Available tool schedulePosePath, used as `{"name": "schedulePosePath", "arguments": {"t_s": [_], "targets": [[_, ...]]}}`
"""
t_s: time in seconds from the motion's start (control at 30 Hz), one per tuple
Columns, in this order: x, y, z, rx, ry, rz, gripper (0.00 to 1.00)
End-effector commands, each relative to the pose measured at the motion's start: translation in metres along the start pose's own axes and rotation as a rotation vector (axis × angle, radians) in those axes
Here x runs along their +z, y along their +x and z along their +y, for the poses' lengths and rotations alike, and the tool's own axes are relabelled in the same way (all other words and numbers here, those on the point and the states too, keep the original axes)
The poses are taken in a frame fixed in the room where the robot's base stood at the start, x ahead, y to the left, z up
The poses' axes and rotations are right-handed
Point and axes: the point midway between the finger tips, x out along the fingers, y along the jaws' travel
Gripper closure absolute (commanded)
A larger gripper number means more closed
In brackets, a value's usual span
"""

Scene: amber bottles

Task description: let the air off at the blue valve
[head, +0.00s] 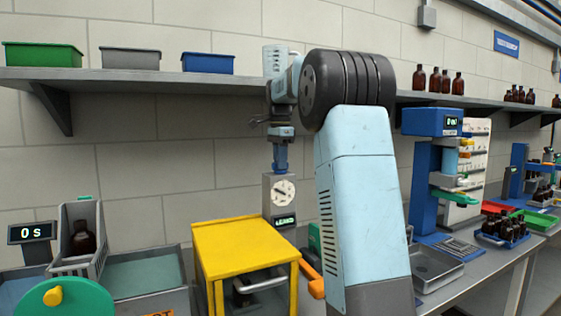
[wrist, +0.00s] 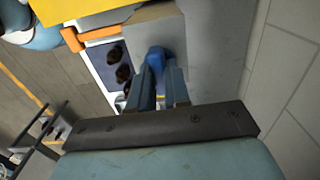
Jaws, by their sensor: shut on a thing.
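The blue valve (wrist: 156,56) shows between my finger pads in the wrist view. My gripper (wrist: 162,82) is shut on it, with one finger on each side. In the head view my gripper (head: 281,158) points down onto the top of a grey box (head: 268,208) with a round white dial (head: 284,191) and a small display with green lettering (head: 285,221). The dial reading is too small to tell. In the head view I cannot clearly tell the valve apart from my fingers.
A yellow stand (head: 240,238) is in front of the grey box. At left are a brown bottle in a grey holder (head: 97,262), a "0 s" display (head: 31,232) and a green disc (head: 62,301). A blue machine (head: 424,185) and bottle crate (head: 502,239) stand at right.

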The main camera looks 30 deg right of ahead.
Motion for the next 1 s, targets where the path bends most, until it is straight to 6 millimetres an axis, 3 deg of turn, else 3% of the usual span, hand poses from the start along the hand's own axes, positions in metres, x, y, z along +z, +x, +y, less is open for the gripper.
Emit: {"name": "schedulePosePath", "arguments": {"t_s": [0.47, 1.0], "targets": [[0.0004, -0.0008, -0.0008, -0.004, -0.046, 0.001, 1.0], [0.0006, -0.0014, -0.0011, -0.005, -0.471, 0.002, 1.0]]}}
